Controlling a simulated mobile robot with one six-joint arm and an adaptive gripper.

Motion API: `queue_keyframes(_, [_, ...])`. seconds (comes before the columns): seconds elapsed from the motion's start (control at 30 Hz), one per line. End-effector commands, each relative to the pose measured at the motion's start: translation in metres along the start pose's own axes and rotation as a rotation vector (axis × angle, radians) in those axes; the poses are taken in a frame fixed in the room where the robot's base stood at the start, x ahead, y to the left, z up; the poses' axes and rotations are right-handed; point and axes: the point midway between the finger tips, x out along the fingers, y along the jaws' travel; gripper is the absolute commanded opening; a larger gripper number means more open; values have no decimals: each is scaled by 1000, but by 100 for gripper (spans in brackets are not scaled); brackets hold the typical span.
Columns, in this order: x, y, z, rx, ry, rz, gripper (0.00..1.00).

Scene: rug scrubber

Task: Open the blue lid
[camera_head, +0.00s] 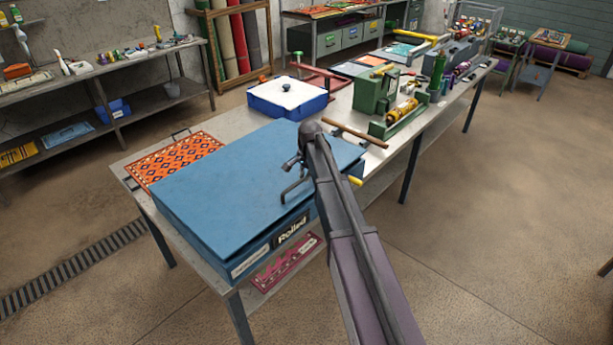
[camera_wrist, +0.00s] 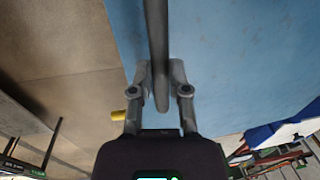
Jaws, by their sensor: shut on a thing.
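The blue lid (camera_head: 230,165) is the wide flat top of a blue box (camera_head: 205,232) at the near end of the metal table. The lid lies nearly flat, with a dark seam along its front side; I cannot tell whether it is slightly raised. A dark grey bar handle (camera_head: 296,188) is at its right front edge. In the wrist view the lid (camera_wrist: 230,60) fills the right side, and the handle (camera_wrist: 157,35) runs down between my fingers. My gripper (camera_wrist: 161,75) is shut on the handle. My arm hides part of the box's right side.
An orange patterned mat (camera_head: 178,160) lies left of the box. A blue and white box (camera_head: 287,97) with a dark knob, a green machine (camera_head: 375,92) and a wooden rod (camera_head: 343,133) are behind it. The floor to the right is clear.

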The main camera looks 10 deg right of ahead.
Motion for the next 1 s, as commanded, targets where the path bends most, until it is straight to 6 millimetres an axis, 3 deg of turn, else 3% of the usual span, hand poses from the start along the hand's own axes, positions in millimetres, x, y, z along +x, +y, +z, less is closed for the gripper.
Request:
queue_keyframes(0.1, [-21,-10,-1,-2,1,26,0])
queue_keyframes(1.0, [-125,-64,0,-3,-1,54,0])
